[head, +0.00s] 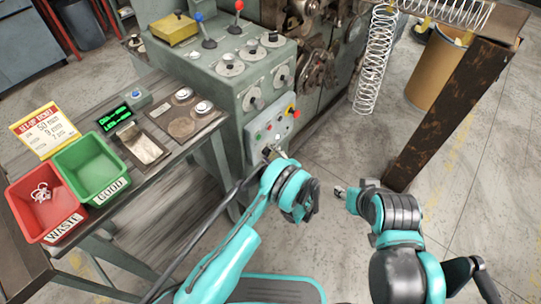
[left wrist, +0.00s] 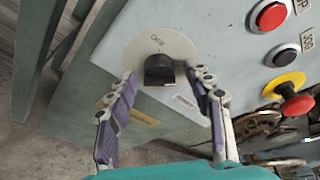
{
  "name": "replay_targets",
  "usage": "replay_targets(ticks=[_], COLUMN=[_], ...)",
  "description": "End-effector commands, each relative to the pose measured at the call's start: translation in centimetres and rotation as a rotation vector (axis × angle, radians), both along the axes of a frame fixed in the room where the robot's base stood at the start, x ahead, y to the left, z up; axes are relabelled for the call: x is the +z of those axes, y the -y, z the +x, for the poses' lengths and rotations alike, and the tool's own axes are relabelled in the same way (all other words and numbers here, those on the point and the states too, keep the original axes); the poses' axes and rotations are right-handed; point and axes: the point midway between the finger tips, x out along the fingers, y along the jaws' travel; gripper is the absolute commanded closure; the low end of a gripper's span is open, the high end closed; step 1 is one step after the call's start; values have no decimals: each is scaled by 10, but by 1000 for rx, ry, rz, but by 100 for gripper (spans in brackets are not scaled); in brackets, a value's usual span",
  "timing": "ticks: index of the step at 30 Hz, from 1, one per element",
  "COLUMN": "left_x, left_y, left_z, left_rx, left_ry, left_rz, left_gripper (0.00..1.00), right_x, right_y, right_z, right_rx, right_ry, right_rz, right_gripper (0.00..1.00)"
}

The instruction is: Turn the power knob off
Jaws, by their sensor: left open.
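The power knob (left wrist: 158,68) is a black knob on a round pale plate (left wrist: 178,46) with small lettering, low on the grey-green machine panel in the left wrist view. In the head view my left gripper (head: 273,152) is at the lower part of the panel (head: 262,130) and hides the knob. In the left wrist view the left gripper (left wrist: 161,80) is open, with one purple-padded finger on each side of the knob. Contact cannot be told. My right gripper (head: 341,189) is away from the panel over the floor; its jaw state is unclear.
A red button (left wrist: 270,16), a black button (left wrist: 286,56) and a red-and-yellow emergency stop (left wrist: 294,98) sit right of the knob. A bench with a red bin (head: 22,216) and a green bin (head: 75,165) stands left. A rusty post (head: 450,105) stands right.

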Motion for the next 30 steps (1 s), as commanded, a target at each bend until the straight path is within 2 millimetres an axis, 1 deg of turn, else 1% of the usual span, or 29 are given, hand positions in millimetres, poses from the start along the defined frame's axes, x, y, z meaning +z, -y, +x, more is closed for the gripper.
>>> replay_targets(ticks=[3, 4, 5, 6, 9, 11, 14, 20, 27, 28, 30], left_x=[0, 0, 0, 0, 0, 0, 0, 2, 3, 3, 3], left_y=[0, 0, 0, 0, 0, 0, 0, 0, 0, 0, 0], left_z=[0, 0, 0, 0, 0, 0, 0, -1, -1, -1, -1], left_rx=[0, 0, 0, 0, 0, 0, 0, -1, -1, -1, -1], left_ry=[0, 0, 0, 0, 0, 0, 10, 94, 100, 100, 100], left_rz=[0, 0, 0, 0, 0, 0, -7, -72, -75, -75, -75], left_gripper=[48, 53, 61, 72, 97, 97, 97, 97, 97, 65, 48], right_x=[0, 0, 0, 0, 0, 0, 0, 0, 0, 0, 0], right_y=[0, 0, 0, 0, 0, 0, 0, 0, 0, 0, 0], right_z=[0, 0, 0, 0, 0, 0, 0, 0, 0, 0, 0], right_rx=[0, 0, 0, 0, 0, 0, 0, 0, 0, 0, 0], right_ry=[0, 0, 0, 0, 0, 0, 0, 0, 0, 0, 0], right_rz=[0, 0, 0, 0, 0, 0, 0, 0, 0, 0, 0], right_gripper=[57, 57, 57, 57, 57, 57, 57, 57, 57, 57, 57])
